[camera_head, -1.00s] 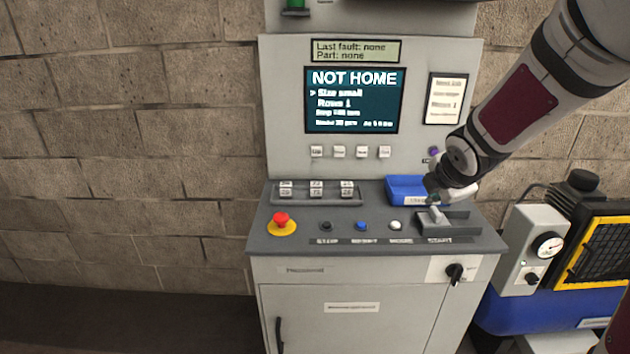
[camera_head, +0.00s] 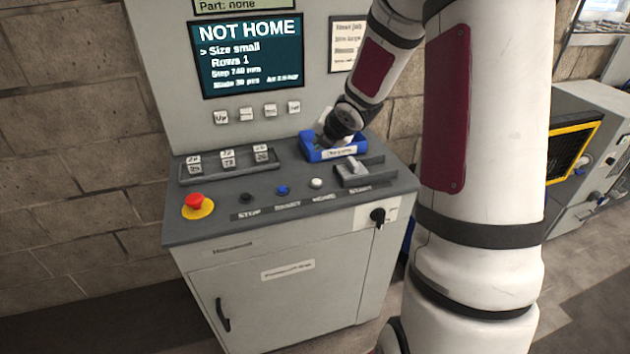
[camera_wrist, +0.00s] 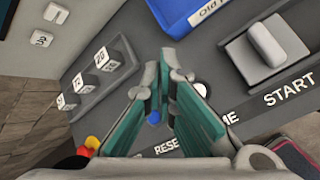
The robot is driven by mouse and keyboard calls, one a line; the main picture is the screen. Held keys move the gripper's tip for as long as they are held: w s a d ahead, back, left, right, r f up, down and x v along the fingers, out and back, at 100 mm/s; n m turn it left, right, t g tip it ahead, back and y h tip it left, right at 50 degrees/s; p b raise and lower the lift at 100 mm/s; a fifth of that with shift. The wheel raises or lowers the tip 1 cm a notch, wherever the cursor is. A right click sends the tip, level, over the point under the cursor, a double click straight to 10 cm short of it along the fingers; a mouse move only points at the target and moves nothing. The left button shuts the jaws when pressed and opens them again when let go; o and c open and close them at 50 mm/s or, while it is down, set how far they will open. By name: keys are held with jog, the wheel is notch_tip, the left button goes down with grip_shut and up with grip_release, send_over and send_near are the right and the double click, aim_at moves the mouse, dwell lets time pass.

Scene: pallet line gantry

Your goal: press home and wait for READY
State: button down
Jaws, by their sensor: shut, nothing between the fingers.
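The white HOME button (camera_head: 316,183) is on the sloped desk of the grey console, between the blue RESET button (camera_head: 282,190) and the START cover. The screen (camera_head: 246,54) reads NOT HOME, Size small, Rows 1. My gripper (camera_head: 326,138) is over the blue tray area, behind and above the white button, apart from it. In the wrist view my gripper (camera_wrist: 158,72) is shut and empty. The white button (camera_wrist: 201,89) shows beside the right finger, partly hidden; the blue button (camera_wrist: 153,118) shows between the fingers.
A red emergency stop (camera_head: 196,203) and black STOP button (camera_head: 246,197) are at the left. The blue tray (camera_head: 333,152) and raised grey START cover (camera_head: 354,173) stand near the white button. A rack of labelled blocks (camera_head: 228,168) sits behind the buttons. A key switch (camera_head: 378,215) is on the front.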

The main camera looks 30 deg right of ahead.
jog(key=b, duration=0.6)
send_over(319, 181)
jog(key=f, duration=0.7)
jog(key=shift+w, duration=0.2)
jog(key=shift+s+f+b, duration=0.15)
jog(key=shift+f+b, duration=0.5)
jog(key=shift+f, duration=0.2)
jog(key=shift+f+b, duration=0.4)
jog(key=shift+b, duration=0.05)
